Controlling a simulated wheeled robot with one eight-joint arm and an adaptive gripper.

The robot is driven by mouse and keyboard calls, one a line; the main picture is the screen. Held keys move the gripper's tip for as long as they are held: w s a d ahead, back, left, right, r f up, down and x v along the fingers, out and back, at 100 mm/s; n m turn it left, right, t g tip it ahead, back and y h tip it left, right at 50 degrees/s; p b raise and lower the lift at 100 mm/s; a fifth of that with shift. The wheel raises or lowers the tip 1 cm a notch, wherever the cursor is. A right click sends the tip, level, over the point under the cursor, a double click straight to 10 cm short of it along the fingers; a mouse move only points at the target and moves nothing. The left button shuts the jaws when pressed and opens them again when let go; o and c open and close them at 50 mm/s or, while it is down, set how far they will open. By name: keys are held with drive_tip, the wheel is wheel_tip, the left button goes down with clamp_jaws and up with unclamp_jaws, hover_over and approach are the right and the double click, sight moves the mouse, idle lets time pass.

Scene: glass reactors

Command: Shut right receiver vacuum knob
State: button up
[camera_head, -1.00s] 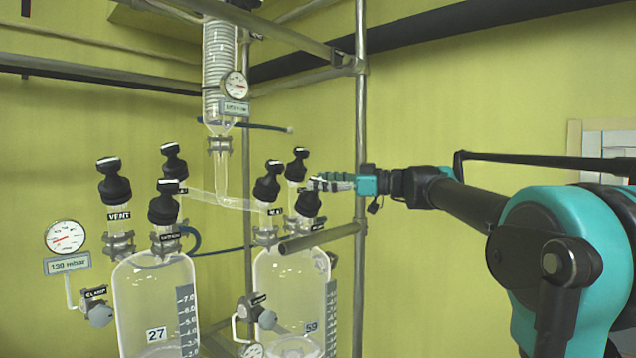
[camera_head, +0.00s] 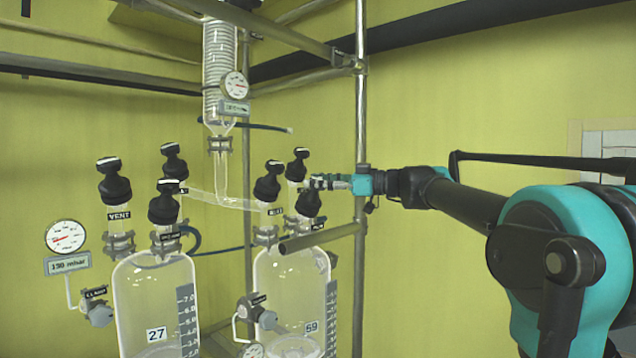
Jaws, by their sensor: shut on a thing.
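The right receiver (camera_head: 290,290) is a clear glass vessel marked 59, with several black knobs on its top necks. Its front right knob (camera_head: 307,206) has a small label on its neck, too small to read. My gripper (camera_head: 314,183) comes in from the right and is shut at the top of this knob, with its fingers covering the knob's cap. Another knob (camera_head: 297,163) stands just behind, its lower part close to my fingers. The left front knob (camera_head: 267,182) of the same receiver stands apart from my gripper.
The left receiver (camera_head: 150,295), marked 27, carries several black knobs. A horizontal metal bar (camera_head: 320,238) passes just below my gripper, and an upright pole (camera_head: 360,120) stands beside it. A glass condenser (camera_head: 219,70) hangs above. A round gauge (camera_head: 66,237) is at left.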

drive_tip(key=shift+m+t, duration=0.3)
drive_tip(key=m+t+h, duration=0.1)
drive_tip(key=m+t, duration=0.1)
drive_tip(key=m, duration=0.1)
drive_tip(key=m+t+h, duration=0.1)
drive_tip(key=m+t, duration=0.2)
drive_tip(key=shift+s+h, duration=0.1)
drive_tip(key=shift+h, duration=0.3)
drive_tip(key=shift+m+t+h, duration=2.3)
drive_tip(key=shift+m, duration=0.7)
drive_tip(key=shift+d, duration=0.1)
drive_tip(key=o, duration=1.2)
drive_tip(key=shift+c, duration=0.2)
drive_tip(key=v, duration=1.1)
drive_tip(key=shift+s, duration=0.35)
